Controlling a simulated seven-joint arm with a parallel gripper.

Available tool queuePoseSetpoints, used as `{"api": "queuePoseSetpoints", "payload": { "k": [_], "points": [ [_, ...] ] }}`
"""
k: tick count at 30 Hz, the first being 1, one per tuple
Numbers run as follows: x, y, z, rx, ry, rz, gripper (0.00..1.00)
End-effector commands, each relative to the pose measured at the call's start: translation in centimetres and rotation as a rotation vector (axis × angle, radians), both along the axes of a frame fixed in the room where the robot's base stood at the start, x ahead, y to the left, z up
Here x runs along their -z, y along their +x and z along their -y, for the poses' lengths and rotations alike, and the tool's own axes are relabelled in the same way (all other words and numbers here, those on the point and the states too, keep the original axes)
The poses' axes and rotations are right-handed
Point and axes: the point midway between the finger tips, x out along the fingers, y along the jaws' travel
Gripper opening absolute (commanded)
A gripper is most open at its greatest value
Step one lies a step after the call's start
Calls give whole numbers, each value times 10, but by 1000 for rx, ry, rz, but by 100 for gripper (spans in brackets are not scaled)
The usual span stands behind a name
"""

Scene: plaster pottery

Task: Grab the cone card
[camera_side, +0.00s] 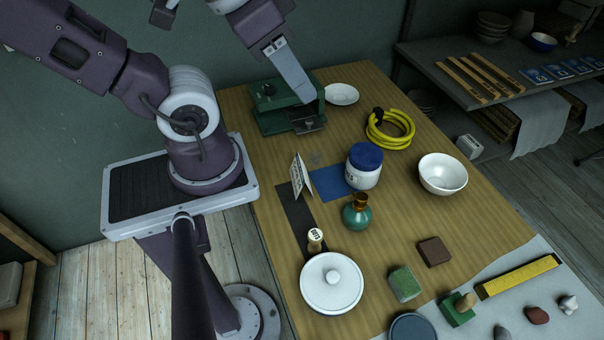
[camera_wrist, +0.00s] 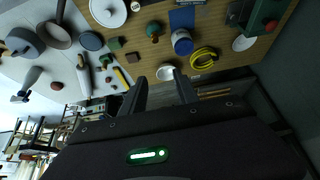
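A small folded white card with dark print, which looks like the cone card (camera_side: 300,177), stands tented on the wooden table in the side view, at the left edge of a blue mat (camera_side: 328,184). I cannot make it out clearly in the wrist view. My gripper (camera_side: 307,98) is high at the top of the side view, up and away from the card, in front of a green machine. In the wrist view its two dark fingers (camera_wrist: 160,76) are spread apart with nothing between them.
Close to the card stand a blue-lidded white jar (camera_side: 364,167), a teal bottle (camera_side: 357,215) and a small stamped cork-like piece (camera_side: 315,237). The green machine (camera_side: 284,108) stands behind. A yellow coil (camera_side: 390,128), a white bowl (camera_side: 442,174) and a lidded white pot (camera_side: 331,283) are farther off.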

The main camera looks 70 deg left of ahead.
Motion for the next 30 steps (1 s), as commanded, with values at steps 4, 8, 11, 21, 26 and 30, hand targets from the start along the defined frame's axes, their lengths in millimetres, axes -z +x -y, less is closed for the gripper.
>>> {"api": "queuePoseSetpoints", "payload": {
  "k": [4,8,11,21,26,30],
  "points": [
    [0,0,0,0,0,0,36],
    [0,0,0,0,0,0,41],
    [0,0,0,0,0,0,41],
    [60,40,-11,323,280,-437,41],
    [126,64,-15,622,534,-740,41],
    [197,73,-21,913,778,-989,41]
  ]
}}
